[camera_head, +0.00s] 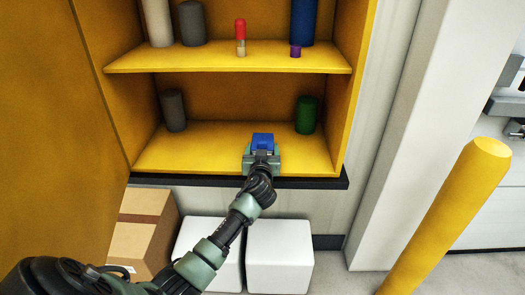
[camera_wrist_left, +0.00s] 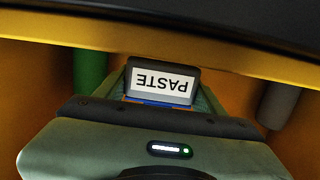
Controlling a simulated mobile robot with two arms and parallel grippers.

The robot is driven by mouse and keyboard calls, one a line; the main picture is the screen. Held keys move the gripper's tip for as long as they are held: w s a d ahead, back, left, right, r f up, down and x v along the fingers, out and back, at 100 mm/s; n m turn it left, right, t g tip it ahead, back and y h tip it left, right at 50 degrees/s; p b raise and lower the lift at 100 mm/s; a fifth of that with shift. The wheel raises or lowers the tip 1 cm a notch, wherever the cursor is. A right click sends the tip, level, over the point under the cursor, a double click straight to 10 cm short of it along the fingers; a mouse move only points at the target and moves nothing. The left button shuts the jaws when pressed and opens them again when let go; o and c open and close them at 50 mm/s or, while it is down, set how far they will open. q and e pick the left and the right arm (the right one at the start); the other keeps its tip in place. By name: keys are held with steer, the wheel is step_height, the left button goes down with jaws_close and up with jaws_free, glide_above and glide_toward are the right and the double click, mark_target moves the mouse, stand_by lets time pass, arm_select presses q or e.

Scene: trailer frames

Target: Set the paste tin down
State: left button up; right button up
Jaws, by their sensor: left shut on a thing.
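The paste tin (camera_head: 262,140) is a small blue block in the head view. In the left wrist view the tin (camera_wrist_left: 161,81) shows a dark face with a white label reading PASTE upside down, and some blue below it. My left gripper (camera_head: 262,153) is shut on the tin, with one finger at each side. It holds the tin over the front part of the lower yellow shelf (camera_head: 218,150). I cannot tell whether the tin touches the shelf. My right gripper is not in view.
A green cylinder (camera_head: 306,115) stands right of the tin and a grey cylinder (camera_head: 174,111) stands at the left. The upper shelf (camera_head: 200,60) holds several items. Clear shelf lies between the grey cylinder and the tin. A yellow post (camera_head: 445,215) stands at the right.

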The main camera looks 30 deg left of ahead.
arm_select(q)
steer(key=shift+f, duration=0.15)
steer(key=shift+f, duration=0.15)
steer(key=o, duration=1.8)
steer(key=shift+c, duration=0.2)
steer(key=shift+d, duration=0.1)
